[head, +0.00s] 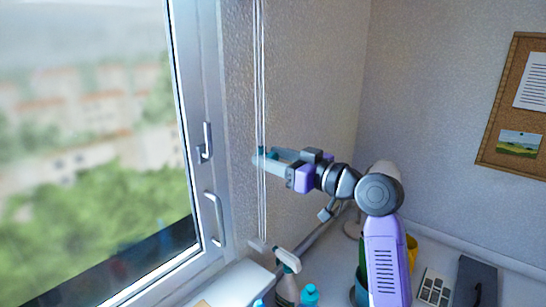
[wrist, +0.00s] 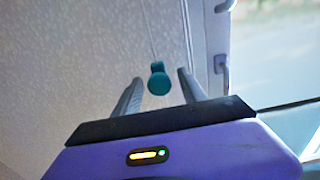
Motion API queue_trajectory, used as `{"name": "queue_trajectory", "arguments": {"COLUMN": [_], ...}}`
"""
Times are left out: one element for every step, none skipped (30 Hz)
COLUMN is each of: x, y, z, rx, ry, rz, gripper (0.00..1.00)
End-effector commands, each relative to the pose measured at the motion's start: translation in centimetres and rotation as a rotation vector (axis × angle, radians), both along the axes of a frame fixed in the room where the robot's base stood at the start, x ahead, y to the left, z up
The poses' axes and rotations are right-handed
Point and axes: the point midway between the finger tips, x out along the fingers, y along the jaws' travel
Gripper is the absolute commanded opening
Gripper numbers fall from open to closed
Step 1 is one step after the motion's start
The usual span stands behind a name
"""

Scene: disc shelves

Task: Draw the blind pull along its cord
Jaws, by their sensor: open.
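The blind pull (wrist: 158,84) is a small teal knob hanging on a thin pale cord (wrist: 149,35). In the wrist view it appears between the two grey fingers of my gripper (wrist: 160,76), with clear space on both sides. My gripper is open and does not hold the pull; how far in depth the pull lies from the fingertips is hard to tell. In the head view my gripper (head: 266,158) reaches left to the pale cords (head: 261,80), which hang beside the window. The pull is hard to make out there among the fingers.
The window frame (head: 190,110) with its handles (head: 206,142) stands just left of the cords. A spray bottle (head: 287,283) and a teal-capped bottle (head: 310,295) stand below my arm. A corkboard (head: 515,105) hangs on the right wall. The wall above my arm is clear.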

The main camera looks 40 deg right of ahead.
Motion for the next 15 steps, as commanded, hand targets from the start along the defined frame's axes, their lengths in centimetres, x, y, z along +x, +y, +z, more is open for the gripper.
{"name": "queue_trajectory", "arguments": {"x": [-0.01, -0.01, -0.02, -0.02, -0.02, -0.02, -0.02, -0.03, -0.03, -0.03, -0.03, -0.03, -0.03, -0.04, -0.04], "y": [0.0, 0.0, 0.0, 0.0, -0.01, 0.0, 0.0, -0.01, -0.01, -0.01, -0.01, -0.01, -0.01, -0.01, -0.01], "z": [0.01, 0.01, 0.01, 0.01, 0.01, 0.02, 0.02, 0.02, 0.02, 0.02, 0.02, 0.02, 0.02, 0.02, 0.02], "rx": [0.0, 0.0, 0.0, 0.0, 0.0, 0.0, 0.0, 0.0, 0.0, 0.0, 0.0, 0.0, 0.0, 0.0, 0.0], "ry": [0.0, 0.0, 0.0, 0.0, 0.0, 0.0, 0.0, 0.0, 0.0, 0.0, 0.0, 0.0, 0.0, 0.0, 0.0], "rz": [0.0, 0.0, 0.0, 0.0, 0.0, 0.0, 0.0, 0.0, 0.0, 0.0, 0.0, 0.0, 0.0, 0.0, 0.0], "gripper": [0.43, 0.37, 0.3, 0.24, 0.18, 0.1, 0.04, 0.0, 0.0, 0.0, 0.0, 0.0, 0.0, 0.0, 0.0]}}
